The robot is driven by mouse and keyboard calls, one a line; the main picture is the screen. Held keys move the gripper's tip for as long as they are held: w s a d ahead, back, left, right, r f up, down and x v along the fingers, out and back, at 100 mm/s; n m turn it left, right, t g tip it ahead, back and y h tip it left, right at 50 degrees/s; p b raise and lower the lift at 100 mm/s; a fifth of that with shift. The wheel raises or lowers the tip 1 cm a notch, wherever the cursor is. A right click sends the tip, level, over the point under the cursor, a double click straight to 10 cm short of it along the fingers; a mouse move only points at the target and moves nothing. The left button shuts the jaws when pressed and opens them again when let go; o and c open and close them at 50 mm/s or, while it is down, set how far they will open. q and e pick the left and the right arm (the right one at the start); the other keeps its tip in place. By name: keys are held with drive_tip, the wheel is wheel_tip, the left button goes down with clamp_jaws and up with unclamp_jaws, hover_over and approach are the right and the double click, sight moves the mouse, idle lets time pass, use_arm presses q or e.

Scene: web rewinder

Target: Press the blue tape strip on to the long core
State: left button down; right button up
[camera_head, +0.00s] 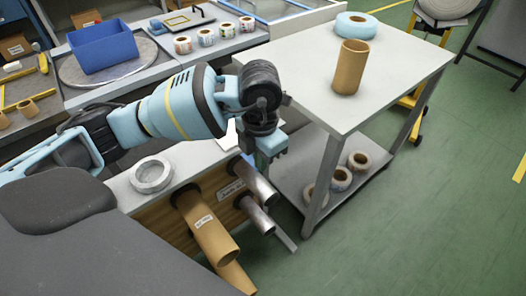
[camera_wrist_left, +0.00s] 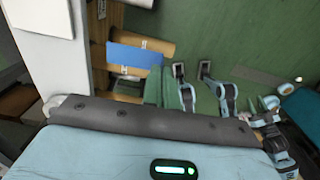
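The long core (camera_head: 208,228) is a brown cardboard tube with a white label. It sticks out of the rewinder's wooden front in the head view. My left gripper (camera_head: 273,155) is above and right of it, pointing down. In the left wrist view, the blue tape strip (camera_wrist_left: 130,56) extends sideways from the close-set teal fingers (camera_wrist_left: 162,88), which appear shut on its end. The strip overlaps brown tubes there; I cannot tell whether it touches one. The head view does not show the strip. My right gripper (camera_wrist_left: 193,72) shows in the wrist view with its fingers apart and empty.
Metal shafts (camera_head: 258,182) stick out beside the long core. A grey ring (camera_head: 152,174) lies on the rewinder top. A table (camera_head: 405,65) at right bears a short brown core (camera_head: 350,67) and a blue roll (camera_head: 356,25). Green floor is clear at right.

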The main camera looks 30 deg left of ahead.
use_arm(q)
drive_tip(key=shift+s, duration=0.1)
use_arm(e)
drive_tip(key=shift+w+r, duration=0.1)
